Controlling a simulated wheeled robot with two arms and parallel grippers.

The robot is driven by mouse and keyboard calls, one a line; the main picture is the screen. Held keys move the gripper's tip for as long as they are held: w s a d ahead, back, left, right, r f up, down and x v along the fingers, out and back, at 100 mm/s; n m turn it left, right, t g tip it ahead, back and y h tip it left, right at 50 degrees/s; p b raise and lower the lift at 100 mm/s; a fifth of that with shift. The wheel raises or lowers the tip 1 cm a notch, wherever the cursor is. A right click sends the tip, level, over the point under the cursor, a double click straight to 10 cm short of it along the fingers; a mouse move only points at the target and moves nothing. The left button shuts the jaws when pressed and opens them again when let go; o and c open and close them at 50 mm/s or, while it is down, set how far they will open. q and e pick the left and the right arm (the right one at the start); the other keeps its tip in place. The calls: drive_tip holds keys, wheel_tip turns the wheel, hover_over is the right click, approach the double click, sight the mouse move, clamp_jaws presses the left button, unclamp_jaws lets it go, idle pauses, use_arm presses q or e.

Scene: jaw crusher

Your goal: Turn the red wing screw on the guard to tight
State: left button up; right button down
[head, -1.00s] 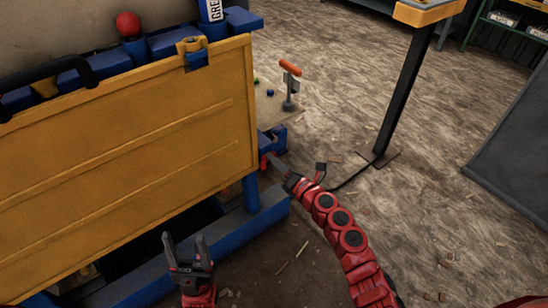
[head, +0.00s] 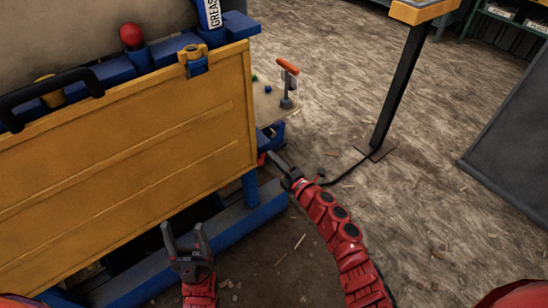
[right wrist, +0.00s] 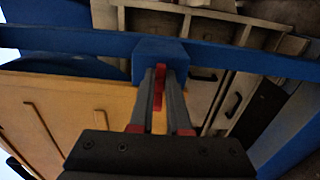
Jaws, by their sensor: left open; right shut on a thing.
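The yellow guard (head: 120,165) is a large ribbed panel on the left of the head view. The red wing screw shows as a small red bit (head: 261,159) at the guard's right side, by a blue bracket. In the right wrist view the red wing (right wrist: 159,88) stands upright in front of a blue block (right wrist: 160,50). My right gripper (head: 273,158) is shut on the wing, with one finger on each side of it in the right wrist view (right wrist: 160,95). My left gripper (head: 185,237) is open and empty, low in front of the guard.
An orange-handled lever (head: 287,78) stands behind the bracket. A dark post (head: 405,85) rises from the floor at the right.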

idle(0.5)
drive_tip(key=c, duration=0.9)
unclamp_jaws()
drive_tip(key=v, duration=1.7)
drive_tip(key=shift+s+d+b, duration=0.15)
drive_tip(key=shift+b, duration=0.15)
drive_tip(key=shift+r, duration=0.1)
